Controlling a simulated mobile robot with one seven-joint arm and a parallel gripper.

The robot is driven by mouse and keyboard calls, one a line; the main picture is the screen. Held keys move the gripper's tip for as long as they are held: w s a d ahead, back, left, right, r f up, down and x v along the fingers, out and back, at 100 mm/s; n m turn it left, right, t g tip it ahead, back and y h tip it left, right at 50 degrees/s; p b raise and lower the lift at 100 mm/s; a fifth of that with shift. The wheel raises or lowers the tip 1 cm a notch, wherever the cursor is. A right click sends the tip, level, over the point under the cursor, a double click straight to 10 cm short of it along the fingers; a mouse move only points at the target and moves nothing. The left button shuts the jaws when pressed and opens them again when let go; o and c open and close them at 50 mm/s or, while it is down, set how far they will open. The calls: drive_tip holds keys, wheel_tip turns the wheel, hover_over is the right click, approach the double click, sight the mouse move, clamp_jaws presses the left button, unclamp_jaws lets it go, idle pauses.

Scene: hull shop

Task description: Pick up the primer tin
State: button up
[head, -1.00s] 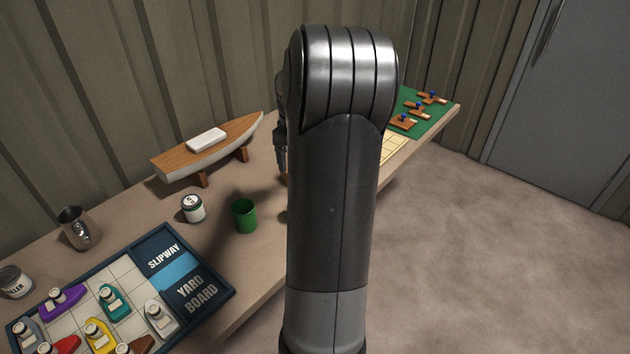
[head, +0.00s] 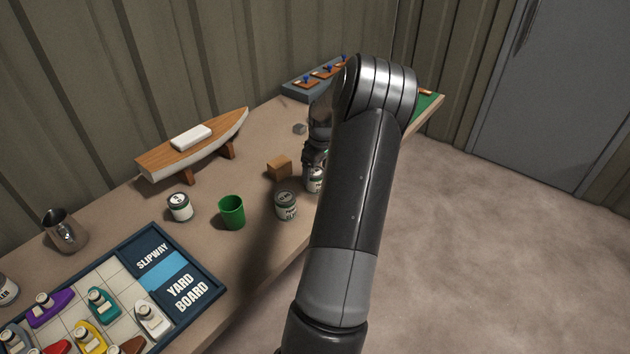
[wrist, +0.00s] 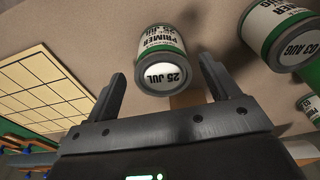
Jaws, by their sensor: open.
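In the wrist view a white tin with a green band, marked PRIMER and 25 JUL (wrist: 163,58), stands beyond and partly between my fingertips. My gripper (wrist: 162,72) is open, with a finger on either side and nothing held. A second PRIMER tin, marked 03 AUG (wrist: 288,35), is at the upper right, outside the fingers. In the head view my gripper (head: 316,157) is just above a tin (head: 314,181) partly hidden by my arm. Another tin (head: 286,205) stands left of it. Contact with the tin cannot be told.
A wooden block (head: 279,167) and a green cup (head: 232,212) stand near the tins on the bench. Another tin (head: 180,207) is left of the cup. A model hull (head: 195,150) stands behind; the yard board (head: 190,292) lies at front left.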

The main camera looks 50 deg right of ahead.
drive_tip(key=f, duration=0.4)
drive_tip(key=shift+w+a+f, duration=0.15)
drive_tip(key=shift+w+f, duration=0.15)
drive_tip(key=shift+c, duration=0.4)
drive_tip(key=c, duration=1.2)
drive_tip(key=shift+r, duration=0.1)
